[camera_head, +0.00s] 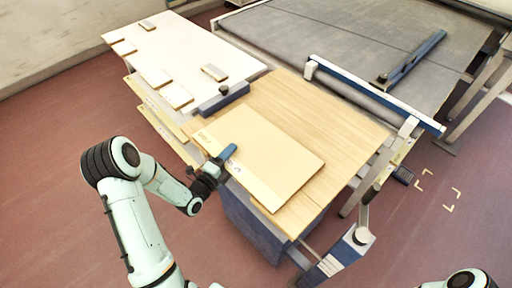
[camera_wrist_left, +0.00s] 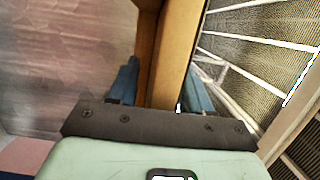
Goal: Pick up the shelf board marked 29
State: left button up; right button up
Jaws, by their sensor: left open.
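A pale shelf board (camera_head: 265,155) lies flat on the wooden-topped stand, with small dark marks near its left edge that are too small to read. My left gripper (camera_head: 226,155) is at the board's left edge, with one blue finger showing over its top. In the left wrist view, the two blue fingers stand apart on either side of a brown board edge (camera_wrist_left: 172,60). Contact cannot be told. My right gripper is out of view.
A white table (camera_head: 185,50) with several small blocks stands at the back left. A large grey conveyor bed (camera_head: 350,35) with a blue rail (camera_head: 375,97) lies behind the stand. A blue post (camera_head: 345,255) stands at the front right. Red floor is clear at left.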

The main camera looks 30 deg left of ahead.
pick_arm(q)
jog(key=shift+s, duration=0.15)
jog(key=c, duration=0.3)
grip_shut()
jog(key=shift+r, duration=0.1)
jog(key=shift+r, duration=0.75)
notch_tip(320, 180, up, 18)
jog(key=shift+r, duration=0.25)
